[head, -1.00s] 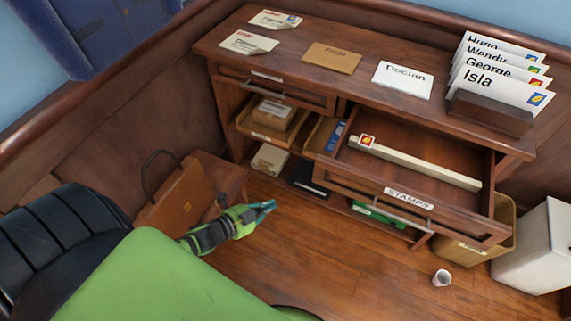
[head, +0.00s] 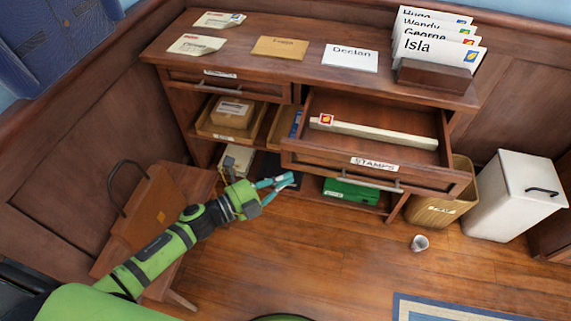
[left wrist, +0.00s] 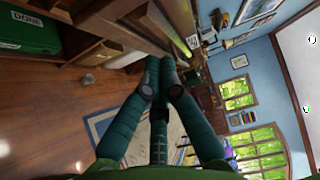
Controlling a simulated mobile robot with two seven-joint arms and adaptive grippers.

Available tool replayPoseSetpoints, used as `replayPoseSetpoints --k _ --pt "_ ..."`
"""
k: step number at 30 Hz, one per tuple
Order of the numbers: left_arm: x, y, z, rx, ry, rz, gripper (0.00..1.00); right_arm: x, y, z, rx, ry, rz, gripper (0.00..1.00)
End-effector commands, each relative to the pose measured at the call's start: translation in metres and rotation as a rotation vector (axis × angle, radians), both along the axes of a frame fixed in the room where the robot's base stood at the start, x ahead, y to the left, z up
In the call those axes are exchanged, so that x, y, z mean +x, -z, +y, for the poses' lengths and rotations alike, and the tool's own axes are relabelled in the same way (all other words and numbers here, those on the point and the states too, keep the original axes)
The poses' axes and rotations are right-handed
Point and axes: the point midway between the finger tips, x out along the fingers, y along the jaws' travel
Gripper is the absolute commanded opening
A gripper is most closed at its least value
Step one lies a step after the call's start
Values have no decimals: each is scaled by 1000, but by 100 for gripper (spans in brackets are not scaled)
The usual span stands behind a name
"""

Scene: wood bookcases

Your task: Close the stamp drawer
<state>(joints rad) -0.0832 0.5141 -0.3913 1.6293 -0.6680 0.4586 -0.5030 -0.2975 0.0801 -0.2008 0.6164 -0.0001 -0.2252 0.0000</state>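The stamp drawer (head: 372,163), labelled STAMPS, is pulled out from the right side of the wooden desk. Its metal bar handle (head: 355,181) is on the front panel. Inside lies a long pale strip with a red and yellow stamp (head: 326,120) at its left end. My left gripper (head: 293,181) is just left of and below the drawer's front left corner, with its teal fingers pointing right. The fingertips look together, with nothing held, in the left wrist view (left wrist: 160,72). They are apart from the handle. My right gripper is not in view.
Envelopes lie on the desk top (head: 300,75), with a holder (head: 436,76) of named cards at right. A brown bag (head: 148,212) sits on a stool at left. The floor before the drawer is clear.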

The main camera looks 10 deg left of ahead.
Motion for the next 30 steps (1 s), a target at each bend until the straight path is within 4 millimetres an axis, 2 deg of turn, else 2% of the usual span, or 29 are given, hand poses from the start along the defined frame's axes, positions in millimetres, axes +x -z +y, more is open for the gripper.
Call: replayPoseSetpoints --k 3,9,23,30 --pt "21 -1 1 1 -2 -1 0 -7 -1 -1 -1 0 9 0" --pt "37 0 0 0 0 0 0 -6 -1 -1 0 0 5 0" --pt "40 1 1 -1 -1 1 0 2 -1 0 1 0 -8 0" --pt "51 1 1 0 -2 -1 0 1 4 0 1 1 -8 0"
